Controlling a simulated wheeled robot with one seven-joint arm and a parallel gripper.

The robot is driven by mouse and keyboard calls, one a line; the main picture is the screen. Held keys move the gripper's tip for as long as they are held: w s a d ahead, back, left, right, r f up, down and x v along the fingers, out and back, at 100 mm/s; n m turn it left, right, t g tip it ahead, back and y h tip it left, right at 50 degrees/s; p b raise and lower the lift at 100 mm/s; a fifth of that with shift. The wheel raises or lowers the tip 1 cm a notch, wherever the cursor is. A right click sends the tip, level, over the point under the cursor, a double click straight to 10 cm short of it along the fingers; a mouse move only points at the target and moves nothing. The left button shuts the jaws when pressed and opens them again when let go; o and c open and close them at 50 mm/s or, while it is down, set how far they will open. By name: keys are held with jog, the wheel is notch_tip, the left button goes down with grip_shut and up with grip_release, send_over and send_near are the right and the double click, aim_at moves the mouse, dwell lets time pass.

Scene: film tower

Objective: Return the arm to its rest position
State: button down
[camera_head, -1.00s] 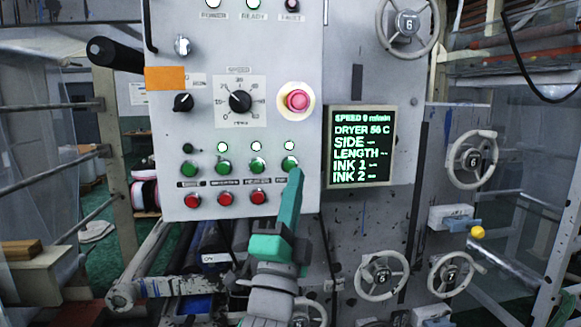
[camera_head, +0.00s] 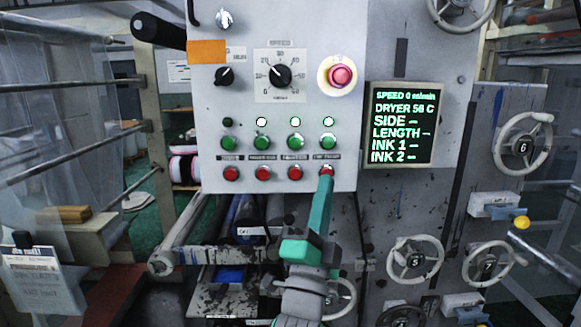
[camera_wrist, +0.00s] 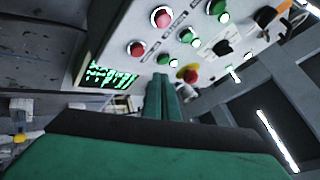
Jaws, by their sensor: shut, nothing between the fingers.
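My gripper (camera_head: 326,176) is shut and empty, a green pair of fingers pointing up at the control panel (camera_head: 213,110). In the head view its tip overlaps the lower part of the rightmost red button (camera_head: 327,169); I cannot tell whether it touches. In the wrist view the shut fingers (camera_wrist: 163,92) point toward the panel, with red and green buttons above them. My arm rises from the bottom of the head view, in front of the machine.
A red stop knob (camera_head: 341,75) and a lit screen (camera_head: 400,124) reading speed 0 are on the machine's front. Several handwheels (camera_head: 414,259) stick out at the right. Rollers and a rail (camera_head: 185,235) lie left of my arm.

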jog(key=s+a+f+n+g+y, duration=0.15)
jog(key=s+f+n, duration=0.25)
jog(key=f, duration=0.9)
jog(key=s+a+f+n+g+y, duration=0.1)
jog(key=s+a+f+n+y, duration=0.2)
jog(key=f, duration=0.9)
jog(key=s+a+f+n+g+y, duration=0.1)
jog(key=s+f+n+y, duration=0.3)
jog(key=f, duration=0.9)
jog(key=s+a+f+n+g, duration=0.1)
jog(key=s+f, duration=0.3)
jog(key=s, duration=0.6)
jog(key=s+a+f+n+g, duration=0.1)
jog(key=s+f, duration=0.4)
jog(key=s, duration=0.6)
jog(key=s+a+f+n+g, duration=0.1)
jog(key=s+f+n+g, duration=0.2)
jog(key=s, duration=0.7)
notch_tip(320, 180, down, 2)
jog(key=shift+s+f+n, duration=0.1)
jog(key=shift+s+n, duration=0.1)
jog(key=shift+n, duration=0.6)
